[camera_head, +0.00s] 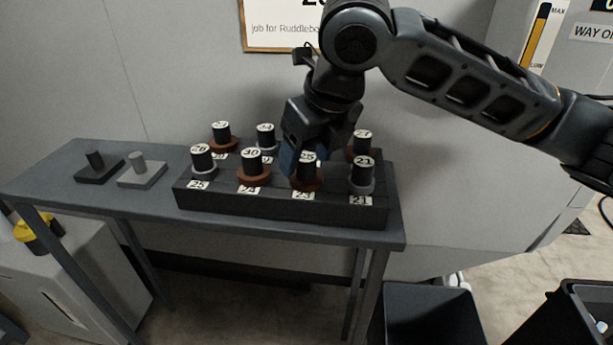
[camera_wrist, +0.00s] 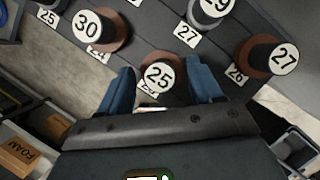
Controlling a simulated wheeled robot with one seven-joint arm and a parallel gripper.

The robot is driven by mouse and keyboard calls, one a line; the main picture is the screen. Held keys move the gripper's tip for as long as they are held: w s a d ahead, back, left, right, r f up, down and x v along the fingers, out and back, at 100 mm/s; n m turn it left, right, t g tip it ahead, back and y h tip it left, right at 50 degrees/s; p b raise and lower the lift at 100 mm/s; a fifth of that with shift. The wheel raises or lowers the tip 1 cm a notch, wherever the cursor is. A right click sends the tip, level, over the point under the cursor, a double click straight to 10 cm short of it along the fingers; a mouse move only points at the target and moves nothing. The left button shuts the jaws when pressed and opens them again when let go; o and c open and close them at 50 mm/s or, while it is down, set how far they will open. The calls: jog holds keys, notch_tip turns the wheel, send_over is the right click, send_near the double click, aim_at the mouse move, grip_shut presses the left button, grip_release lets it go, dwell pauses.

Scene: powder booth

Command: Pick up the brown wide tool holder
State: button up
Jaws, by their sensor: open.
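Several black tool holders with brown collars stand in a dark rack (camera_head: 280,212). Holder 25 (camera_head: 307,184) is in the front row, right of centre, and its brown collar looks wide in the head view. Brown holder 30 (camera_head: 252,172) is to its left. Brown holder 27 (camera_head: 362,146) is at the back right. My gripper (camera_head: 300,160) is open, pointing down over the rack by holder 25. In the wrist view, the blue fingers of my gripper (camera_wrist: 160,92) appear on either side of holder 25 (camera_wrist: 159,75); contact cannot be told. The gripper body hides part of the back row.
Grey-collared holders 26 (camera_head: 203,160) and 21 (camera_head: 363,177) stand at the front row's ends. Another brown holder (camera_head: 221,137) and a grey one (camera_head: 265,139) stand behind. Two small post stands (camera_head: 98,168) (camera_head: 141,172) sit on the table's left. Dark bins (camera_head: 430,315) stand below right.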

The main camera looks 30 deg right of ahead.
jog(key=shift+w+f, duration=0.25)
jog(key=shift+f, duration=0.3)
jog(key=shift+c, duration=0.3)
grip_shut()
